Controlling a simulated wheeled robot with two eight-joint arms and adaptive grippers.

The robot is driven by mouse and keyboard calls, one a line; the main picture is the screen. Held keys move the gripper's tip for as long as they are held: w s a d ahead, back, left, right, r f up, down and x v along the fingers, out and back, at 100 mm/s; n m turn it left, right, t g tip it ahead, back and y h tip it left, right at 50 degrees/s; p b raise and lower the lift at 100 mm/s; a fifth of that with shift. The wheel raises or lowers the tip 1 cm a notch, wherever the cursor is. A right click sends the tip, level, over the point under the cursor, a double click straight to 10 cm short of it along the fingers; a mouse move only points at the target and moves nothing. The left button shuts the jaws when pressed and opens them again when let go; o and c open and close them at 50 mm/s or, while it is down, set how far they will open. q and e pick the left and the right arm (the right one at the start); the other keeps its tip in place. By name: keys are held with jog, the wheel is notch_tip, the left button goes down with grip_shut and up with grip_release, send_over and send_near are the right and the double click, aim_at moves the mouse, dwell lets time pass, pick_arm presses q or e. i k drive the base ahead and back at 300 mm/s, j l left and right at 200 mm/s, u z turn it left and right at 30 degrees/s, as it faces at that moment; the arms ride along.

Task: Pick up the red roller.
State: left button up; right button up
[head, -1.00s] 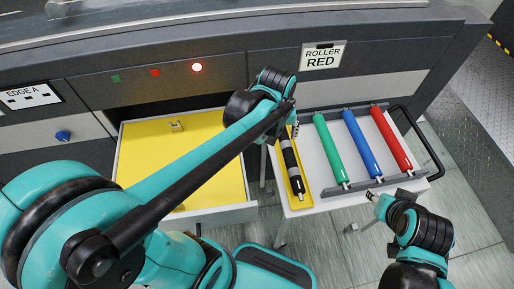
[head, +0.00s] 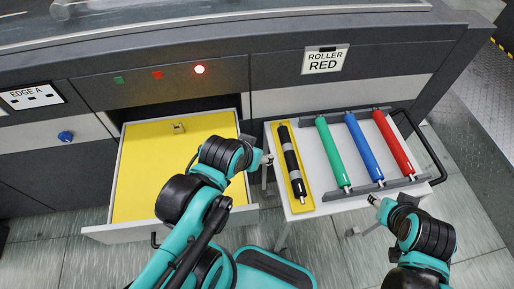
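The red roller (head: 393,143) lies on the white cart (head: 333,206) at the right, in a grey rack (head: 378,187) as the rightmost of three rollers. My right gripper (head: 374,201) is in front of the cart, just below the rack's front edge and apart from the red roller; its fingers are too small to tell open from shut. My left gripper (head: 266,160) is at the cart's left edge, left of the black roller; its finger state is unclear. A sign (head: 325,62) on the machine reads "ROLLER RED".
A blue roller (head: 364,146) and a green roller (head: 333,152) share the rack. A black roller (head: 291,163) lies on a yellow tray (head: 302,206). A yellow-lined drawer (head: 150,180) stands open at the left. A black handle (head: 433,150) borders the cart's right side.

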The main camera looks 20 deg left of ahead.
aim_at(406, 166)
jog(key=l+z, duration=0.15)
jog(key=l, duration=0.2)
jog(key=k+l+z, duration=0.15)
jog(key=l, duration=0.2)
jog(key=i+l+z, duration=0.25)
jog(key=l, duration=0.15)
jog(key=i+l+z, duration=0.4)
jog(key=i, duration=0.15)
